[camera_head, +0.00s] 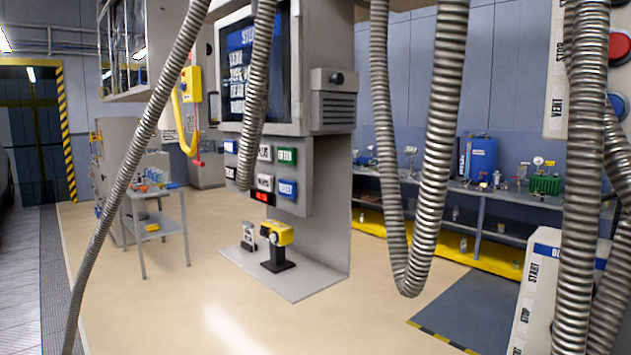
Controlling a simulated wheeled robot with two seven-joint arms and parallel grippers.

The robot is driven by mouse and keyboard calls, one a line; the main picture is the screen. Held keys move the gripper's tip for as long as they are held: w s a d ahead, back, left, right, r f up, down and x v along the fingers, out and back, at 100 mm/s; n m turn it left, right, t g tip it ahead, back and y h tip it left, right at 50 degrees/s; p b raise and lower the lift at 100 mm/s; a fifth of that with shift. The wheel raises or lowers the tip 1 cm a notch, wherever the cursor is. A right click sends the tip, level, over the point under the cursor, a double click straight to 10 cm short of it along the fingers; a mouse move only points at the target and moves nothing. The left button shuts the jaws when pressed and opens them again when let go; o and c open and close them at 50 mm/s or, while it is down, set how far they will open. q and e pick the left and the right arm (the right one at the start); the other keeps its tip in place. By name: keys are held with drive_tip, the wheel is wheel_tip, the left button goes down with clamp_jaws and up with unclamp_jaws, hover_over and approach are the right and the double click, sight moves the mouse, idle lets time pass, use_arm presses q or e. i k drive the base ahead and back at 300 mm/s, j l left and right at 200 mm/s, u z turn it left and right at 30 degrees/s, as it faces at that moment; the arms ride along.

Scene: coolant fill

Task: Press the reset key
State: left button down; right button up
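A grey console holds a key panel (275,202) below its screen, with several blue, white and green keys. A green key (287,156) is at the upper right and a blue key (287,189) at the lower right. The key labels are small, and I cannot tell for sure which one is the reset key. A corrugated hose hangs in front of the left part of the panel and hides some of it. Neither of my grippers shows in the head view.
Corrugated metal hoses (436,140) hang close across the view. A yellow-and-black device (278,236) stands on the console's lower shelf (295,284). A small cart (158,222) stands left. A workbench (500,190) runs along the back right. Tan floor before the console is clear.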

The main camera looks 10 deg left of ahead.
sight(288, 188)
drive_tip(key=i+j+z, duration=0.4)
drive_tip(key=i+j, duration=0.5)
